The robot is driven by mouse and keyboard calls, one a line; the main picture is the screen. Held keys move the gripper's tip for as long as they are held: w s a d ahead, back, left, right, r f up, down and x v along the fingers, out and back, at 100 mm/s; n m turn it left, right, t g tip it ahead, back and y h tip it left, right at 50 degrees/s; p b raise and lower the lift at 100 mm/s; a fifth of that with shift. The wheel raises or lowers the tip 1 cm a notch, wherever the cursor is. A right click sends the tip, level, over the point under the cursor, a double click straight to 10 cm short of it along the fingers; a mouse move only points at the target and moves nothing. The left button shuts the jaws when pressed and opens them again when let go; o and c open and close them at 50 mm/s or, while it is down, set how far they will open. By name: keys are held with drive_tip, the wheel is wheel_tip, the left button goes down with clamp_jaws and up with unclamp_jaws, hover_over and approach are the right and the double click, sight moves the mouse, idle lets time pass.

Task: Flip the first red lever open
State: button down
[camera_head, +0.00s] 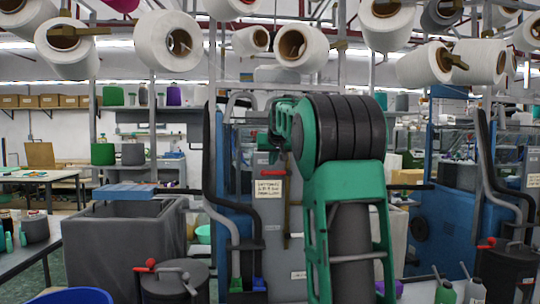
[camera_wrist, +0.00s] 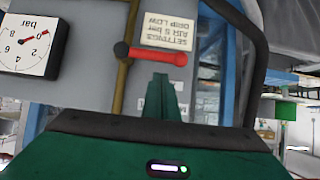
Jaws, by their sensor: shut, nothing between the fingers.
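The red lever (camera_wrist: 155,55) has a dark round pivot at its left end in the wrist view and lies nearly level across a brown pipe on a grey panel. In the head view its red bar (camera_head: 272,173) shows just above a paper label. My gripper (camera_wrist: 161,78) is shut, with its green fingertips pointing at the middle of the lever; I cannot tell whether they touch it. In the head view my green hand hides part of the area around the lever.
A pressure gauge (camera_wrist: 32,42) and the settings label (camera_wrist: 168,31) sit beside the lever. Dark hoses (camera_head: 208,170) run down the machine's left side. A grey tub (camera_head: 115,245) and a lidded pot with a red handle (camera_head: 142,268) stand at left. Yarn cones (camera_head: 168,42) hang above.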

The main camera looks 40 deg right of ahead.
sight(269, 172)
drive_tip(key=shift+w+d+f, duration=0.1)
drive_tip(key=shift+w+f, duration=0.05)
drive_tip(key=shift+f, duration=0.9)
drive_tip(key=f+n, duration=0.1)
drive_tip(key=f+g+h, duration=0.1)
drive_tip(key=a+f+n+h, duration=0.1)
drive_tip(key=shift+w+n+g, duration=0.3)
drive_tip(key=shift+w, duration=0.1)
drive_tip(key=shift+s+d+f+n+g+h, duration=0.25)
drive_tip(key=shift+s+d+f+n+h, duration=0.3)
drive_tip(key=shift+f+n+h, duration=0.75)
drive_tip(key=shift+s+d+f+n+g+h, duration=0.35)
drive_tip(key=shift+d+f+n+h, duration=0.35)
drive_tip(key=shift+f+n+h, duration=0.6)
drive_tip(key=shift+s+d+f+n+g+h, duration=0.2)
drive_tip(key=shift+s+d+f+n+h, duration=0.4)
drive_tip(key=shift+f+n+h, duration=0.75)
drive_tip(key=shift+d+r, duration=0.1)
